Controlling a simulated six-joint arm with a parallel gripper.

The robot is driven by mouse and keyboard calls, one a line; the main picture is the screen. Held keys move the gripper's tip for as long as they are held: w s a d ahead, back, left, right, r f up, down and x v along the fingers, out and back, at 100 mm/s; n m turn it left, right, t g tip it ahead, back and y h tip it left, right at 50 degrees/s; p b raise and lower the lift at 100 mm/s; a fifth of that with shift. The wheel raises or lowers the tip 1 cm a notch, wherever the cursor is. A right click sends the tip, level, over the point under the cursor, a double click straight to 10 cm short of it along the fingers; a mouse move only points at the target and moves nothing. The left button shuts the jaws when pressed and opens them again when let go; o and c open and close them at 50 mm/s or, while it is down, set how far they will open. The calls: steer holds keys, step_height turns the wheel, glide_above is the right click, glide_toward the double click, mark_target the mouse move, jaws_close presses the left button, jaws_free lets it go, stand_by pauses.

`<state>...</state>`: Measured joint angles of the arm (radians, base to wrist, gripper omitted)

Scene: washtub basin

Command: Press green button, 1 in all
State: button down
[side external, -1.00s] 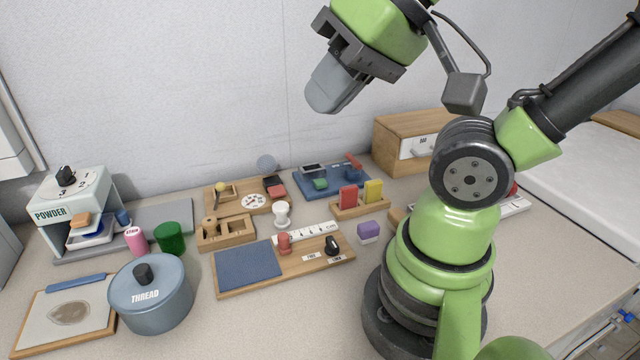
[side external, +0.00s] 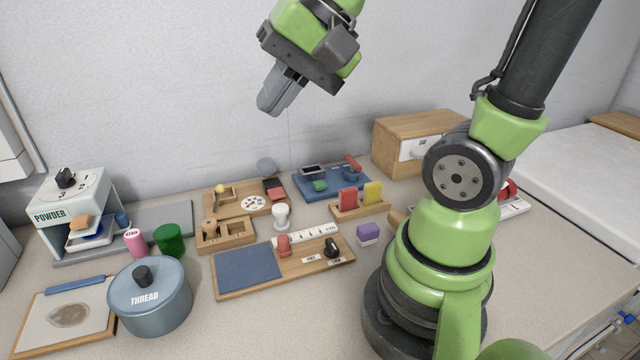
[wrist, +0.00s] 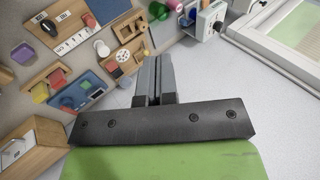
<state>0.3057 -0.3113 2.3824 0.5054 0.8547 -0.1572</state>
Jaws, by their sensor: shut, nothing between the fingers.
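A small green button (side external: 320,184) sits on the blue board (side external: 347,191) at the back of the worktop, beside a red lever (side external: 353,160). In the wrist view the green button (wrist: 86,84) shows on the blue board at the left. My gripper (side external: 270,104) is shut and empty, pointing down, high above the worktop and up to the left of the button in the side view. In the wrist view my gripper's fingers (wrist: 152,62) lie together in the middle, to the right of the button and apart from it.
A wooden drawer box (side external: 405,140) stands right of the blue board. A rack with red and yellow pieces (side external: 360,208) stands in front of it. A wooden board with a white dial (side external: 253,203) lies to its left. The wall is close behind.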

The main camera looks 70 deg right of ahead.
steer(key=w+d+f+m, duration=0.2)
steer(key=w+d+m, duration=0.2)
steer(key=m+t+h, duration=0.3)
steer(key=m+h, duration=0.1)
steer(key=m, duration=1)
glide_above(320, 185)
step_height(320, 185, down, 14)
steer(key=shift+f, duration=4.35)
steer(key=shift+f, duration=0.4)
